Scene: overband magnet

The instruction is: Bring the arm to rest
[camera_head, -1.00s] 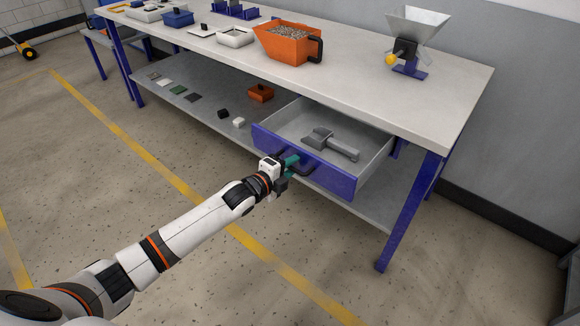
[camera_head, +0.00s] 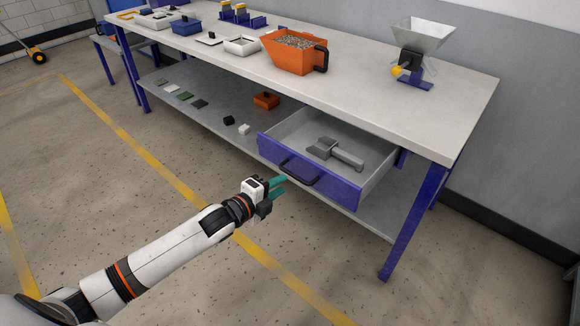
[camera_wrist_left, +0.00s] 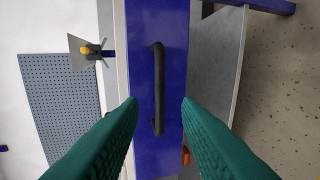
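My left gripper (camera_head: 279,187) has green fingers and is in front of the open drawer (camera_head: 340,188), a little left of its black handle (camera_head: 301,172). In the left wrist view the fingers (camera_wrist_left: 160,106) stand apart with nothing between them. The handle (camera_wrist_left: 158,90) shows beyond them on the blue drawer front (camera_wrist_left: 172,30), clear of both fingers. The drawer is pulled out and holds a grey scoop-like tool (camera_head: 335,153). My right gripper is not in view.
The workbench (camera_head: 380,100) carries an orange bin (camera_head: 292,52) of small pieces, a hopper (camera_head: 420,40), a white tray (camera_head: 243,45) and a blue bin (camera_head: 186,27). Small items, including an orange box (camera_head: 266,100), lie on the lower shelf (camera_head: 215,95). The floor in front is open.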

